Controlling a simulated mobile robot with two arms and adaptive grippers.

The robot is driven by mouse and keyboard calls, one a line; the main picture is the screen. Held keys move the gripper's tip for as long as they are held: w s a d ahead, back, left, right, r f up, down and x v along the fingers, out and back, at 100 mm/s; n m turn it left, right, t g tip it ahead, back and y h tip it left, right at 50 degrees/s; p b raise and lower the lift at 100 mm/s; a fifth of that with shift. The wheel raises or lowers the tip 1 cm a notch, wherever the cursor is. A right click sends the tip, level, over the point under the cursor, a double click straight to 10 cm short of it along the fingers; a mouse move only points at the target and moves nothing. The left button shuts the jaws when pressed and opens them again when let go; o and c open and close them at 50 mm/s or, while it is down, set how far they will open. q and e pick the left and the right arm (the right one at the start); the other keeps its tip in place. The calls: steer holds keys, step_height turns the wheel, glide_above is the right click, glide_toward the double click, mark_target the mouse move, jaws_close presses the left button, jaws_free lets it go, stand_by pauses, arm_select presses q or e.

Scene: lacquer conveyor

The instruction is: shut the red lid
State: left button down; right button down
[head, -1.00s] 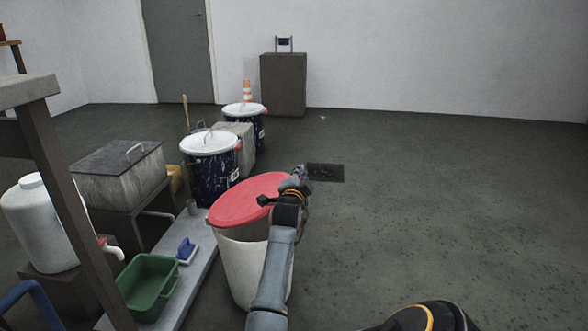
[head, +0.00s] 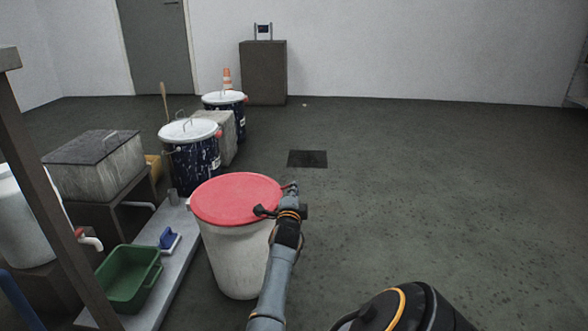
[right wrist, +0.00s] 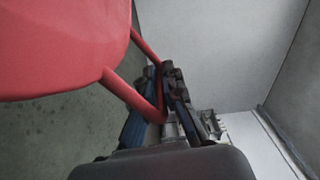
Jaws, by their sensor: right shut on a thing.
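The red lid (head: 236,199) lies over the mouth of a white bin (head: 236,262) and looks about level; whether it is fully seated I cannot tell. My right gripper (head: 284,200) is at the lid's right edge. In the right wrist view its fingers (right wrist: 165,100) are shut on the red bar handle that loops out from the lid (right wrist: 60,50). My forearm hides part of the bin's right side. My left gripper is not in view.
Two dark drums with white lids (head: 188,130) stand behind the bin. A green tub (head: 128,278) and a blue-handled tool (head: 168,239) are at the left. The floor to the right is clear around a dark floor plate (head: 307,158).

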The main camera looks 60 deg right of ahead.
steer(key=shift+a+f, duration=0.25)
steer(key=shift+f, duration=0.55)
steer(key=c, duration=1.4)
jaws_free()
steer(key=shift+w+f, duration=0.1)
steer(key=shift+f, duration=0.05)
steer(key=shift+c, duration=0.2)
steer(key=shift+r, duration=0.25)
steer(key=shift+r, duration=0.2)
step_height(320, 180, up, 10)
steer(key=shift+f, duration=0.1)
